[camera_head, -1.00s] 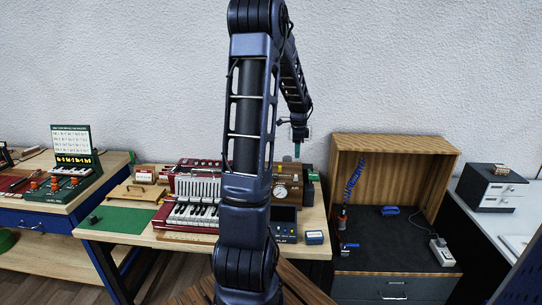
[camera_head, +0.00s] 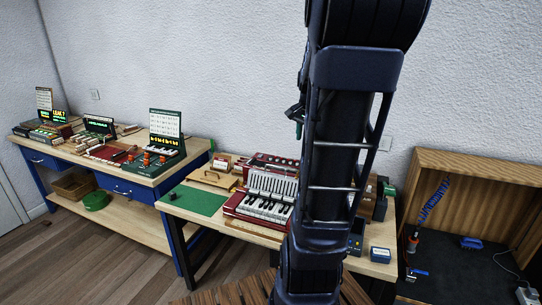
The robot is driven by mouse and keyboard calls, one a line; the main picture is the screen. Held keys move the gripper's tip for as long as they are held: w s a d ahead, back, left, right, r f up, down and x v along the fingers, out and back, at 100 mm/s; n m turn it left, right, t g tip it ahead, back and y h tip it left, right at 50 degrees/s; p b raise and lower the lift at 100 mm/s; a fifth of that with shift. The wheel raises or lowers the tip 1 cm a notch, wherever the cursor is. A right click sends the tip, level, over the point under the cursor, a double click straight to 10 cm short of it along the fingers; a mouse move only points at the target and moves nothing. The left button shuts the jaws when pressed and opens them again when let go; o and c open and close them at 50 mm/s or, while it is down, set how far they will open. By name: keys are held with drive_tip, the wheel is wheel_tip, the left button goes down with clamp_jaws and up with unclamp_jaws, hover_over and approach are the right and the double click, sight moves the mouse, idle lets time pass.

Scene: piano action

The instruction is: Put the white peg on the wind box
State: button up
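My gripper (camera_head: 298,128) shows only as a small dark part with a greenish tip, left of my upright arm and against the wall. Most of it is hidden behind the arm, so I cannot tell whether it is open or holds anything. I cannot make out a white peg in this view. I cannot identify the wind box for sure. A wooden box (camera_head: 380,207) with dark and green parts on top stands at the right end of the middle table, mostly covered by my arm.
A red accordion-like instrument with keys (camera_head: 262,207) and a green mat (camera_head: 194,199) lie on the middle table. A small blue box (camera_head: 380,254) sits at its front right. Another bench (camera_head: 150,180) stands left, an open wooden cabinet (camera_head: 475,165) right. Wooden floor is clear at front left.

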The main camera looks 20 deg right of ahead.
drive_tip(key=s+a+n+t, duration=0.1)
drive_tip(key=s+a+n, duration=0.5)
drive_tip(key=a, duration=0.3)
drive_tip(key=s+a+r+n+t, duration=0.1)
drive_tip(key=s+a+n, duration=0.5)
drive_tip(key=a, duration=0.3)
drive_tip(key=shift+r+y, duration=0.2)
drive_tip(key=shift+y, duration=0.2)
